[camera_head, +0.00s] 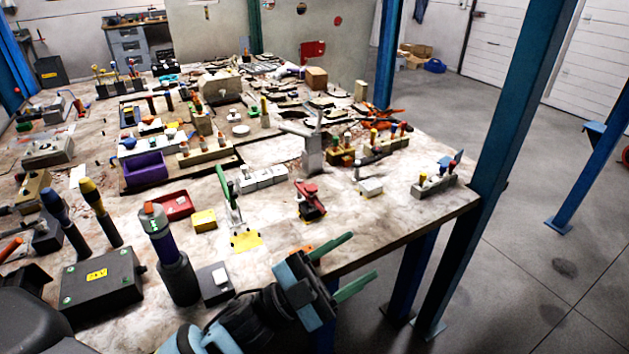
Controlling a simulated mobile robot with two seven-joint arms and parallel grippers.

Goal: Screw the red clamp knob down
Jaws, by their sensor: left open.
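My left gripper (362,255) reaches in from the bottom of the head view. Its two green fingers are spread apart and nothing is between them. It hangs by the front right edge of the workbench (385,237), partly over the floor. A small clamp with red parts (311,196) stands on the bench, up and left of the fingers and apart from them. It is too small to tell the knob from the rest of the clamp, or how far down it is screwed. My right gripper is not in view.
A green-handled clamp (233,205) on a yellow patch stands left of the red one. A grey post (312,155) rises behind it. A black box (102,284) and a dark cylinder holder (177,279) crowd the front left. A blue column (503,140) stands at the bench's right corner.

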